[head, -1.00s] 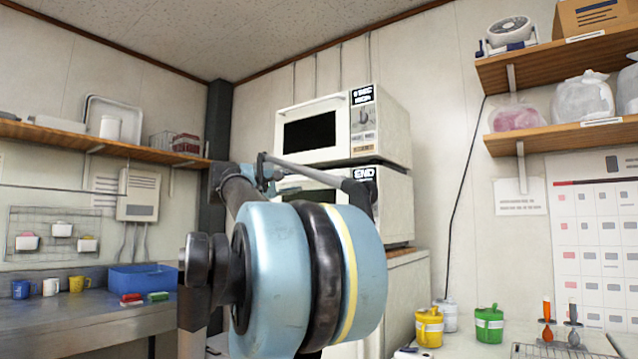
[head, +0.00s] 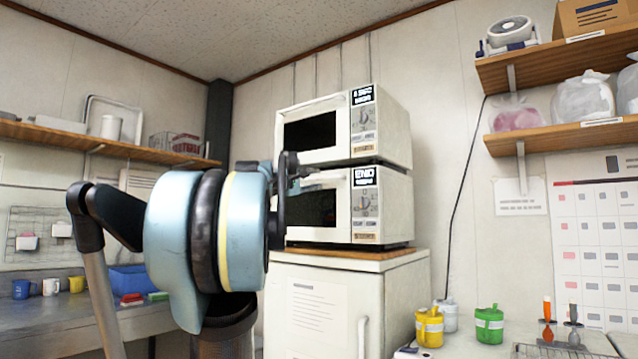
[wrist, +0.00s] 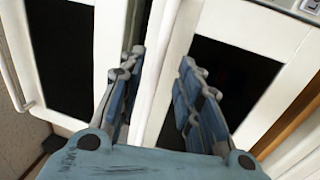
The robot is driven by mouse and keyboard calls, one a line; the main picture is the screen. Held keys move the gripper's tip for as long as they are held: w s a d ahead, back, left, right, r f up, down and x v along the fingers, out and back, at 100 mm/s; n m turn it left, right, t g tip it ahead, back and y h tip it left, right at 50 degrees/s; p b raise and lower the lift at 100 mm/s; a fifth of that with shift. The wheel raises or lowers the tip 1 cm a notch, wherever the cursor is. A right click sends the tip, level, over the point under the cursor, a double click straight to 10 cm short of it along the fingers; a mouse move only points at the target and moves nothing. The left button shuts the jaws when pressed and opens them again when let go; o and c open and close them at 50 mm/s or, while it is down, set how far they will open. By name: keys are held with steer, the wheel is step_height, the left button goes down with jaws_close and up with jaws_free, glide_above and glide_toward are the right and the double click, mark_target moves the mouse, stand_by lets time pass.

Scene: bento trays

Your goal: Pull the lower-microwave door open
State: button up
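The lower microwave (head: 366,232) is white with a dark door window, and its door (head: 312,208) looks shut. In the wrist view, the door's dark window (wrist: 222,78) is to the right of my gripper (wrist: 162,58). The white bar handle (wrist: 154,75) of this door runs between my two fingers. The fingers are apart, one on either side of the handle, and I cannot tell whether either touches it. In the head view my gripper (head: 305,177) is at the door's upper edge, and my arm hides part of the door's left side.
The upper microwave (head: 366,122) sits directly above, with its own handle (wrist: 14,62) at the left of the wrist view. Both stand on a wooden top over a white fridge (head: 390,290). Yellow (head: 429,327) and green (head: 489,325) containers stand at lower right.

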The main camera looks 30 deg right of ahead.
mark_target(320, 178)
steer(key=shift+x, duration=3.15)
jaws_close()
